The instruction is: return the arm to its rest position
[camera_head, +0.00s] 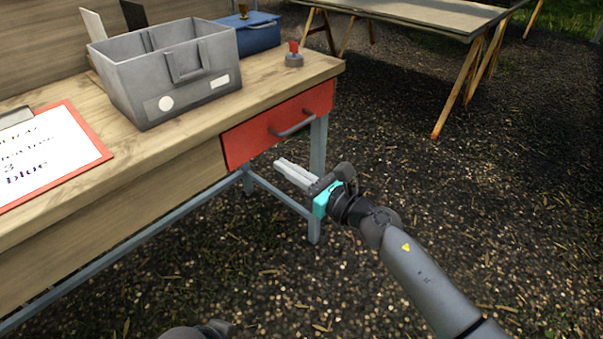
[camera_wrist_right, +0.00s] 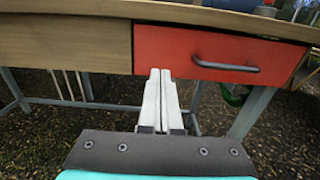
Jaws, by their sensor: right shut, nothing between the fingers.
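My right gripper (camera_head: 280,165) is in front of the workbench, below the red drawer (camera_head: 278,122) in the head view. Its two pale fingers are together with nothing between them. In the right wrist view the shut fingers (camera_wrist_right: 160,76) point toward the bench, at the left end of the drawer front. The drawer looks shut, and its grey handle (camera_wrist_right: 226,67) is to the right of the fingertips, apart from them. A dark part of my other arm shows at the bottom edge of the head view; no left fingers are visible.
The wooden workbench (camera_head: 160,150) carries a grey bin (camera_head: 165,80), a blue box (camera_head: 258,37), a red-knobbed device (camera_head: 293,55) and a clipboard (camera_head: 60,150). A trestle table (camera_head: 420,12) stands at the back right. The gravel ground between is clear.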

